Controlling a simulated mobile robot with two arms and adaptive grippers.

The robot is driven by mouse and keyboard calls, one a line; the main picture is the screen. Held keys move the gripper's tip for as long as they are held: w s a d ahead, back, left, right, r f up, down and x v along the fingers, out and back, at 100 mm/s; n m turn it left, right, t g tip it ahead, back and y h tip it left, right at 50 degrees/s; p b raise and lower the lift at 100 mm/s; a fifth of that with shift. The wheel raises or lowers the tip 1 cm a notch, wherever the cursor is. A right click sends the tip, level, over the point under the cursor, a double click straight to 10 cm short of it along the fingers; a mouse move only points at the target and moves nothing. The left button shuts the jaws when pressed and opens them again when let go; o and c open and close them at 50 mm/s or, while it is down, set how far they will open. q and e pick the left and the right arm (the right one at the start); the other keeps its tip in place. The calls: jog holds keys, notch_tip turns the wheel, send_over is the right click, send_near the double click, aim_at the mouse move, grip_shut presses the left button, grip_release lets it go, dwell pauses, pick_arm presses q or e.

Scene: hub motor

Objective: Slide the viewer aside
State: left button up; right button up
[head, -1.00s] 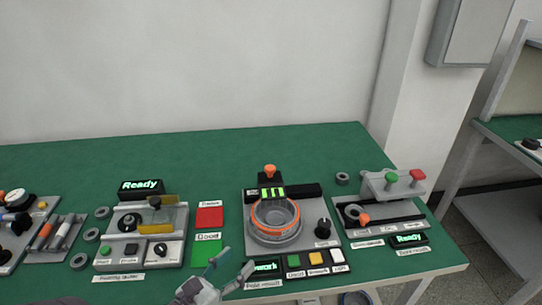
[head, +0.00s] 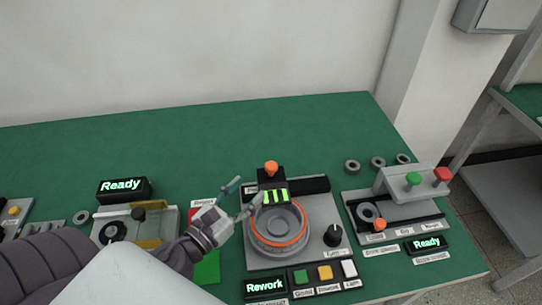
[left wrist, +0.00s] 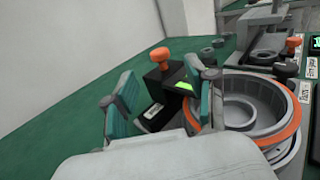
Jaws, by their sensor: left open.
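The viewer (head: 270,182) is a black block with an orange knob on top and green lit bars on its front. It stands at the back edge of the round grey motor housing (head: 283,256) with the orange ring. My left gripper (head: 244,196) is open, just left and in front of the viewer, with teal finger pads. In the left wrist view the viewer (left wrist: 165,78) shows beyond and between the two spread fingers (left wrist: 160,98). I cannot tell whether a finger touches it. My right gripper is not in view.
A black rail (head: 308,185) runs right from the viewer. A black knob (head: 332,236) and a button box (head: 322,275) stand beside and in front of the housing. The "Rework" display (head: 265,287) is lit. A fixture (head: 405,205) stands at right. The green table (head: 160,140) behind is clear.

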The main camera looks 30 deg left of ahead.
aim_at(269, 167)
pick_arm(q)
jog(key=w+p, duration=0.1)
jog(key=w, duration=0.2)
jog(key=w+p, duration=0.1)
jog(key=w, duration=0.2)
jog(key=w+d+p, duration=0.1)
jog(key=w, duration=0.2)
jog(key=shift+w, duration=0.15)
jog(key=shift+w+d, duration=0.1)
jog(key=shift+w, duration=0.3)
grip_shut()
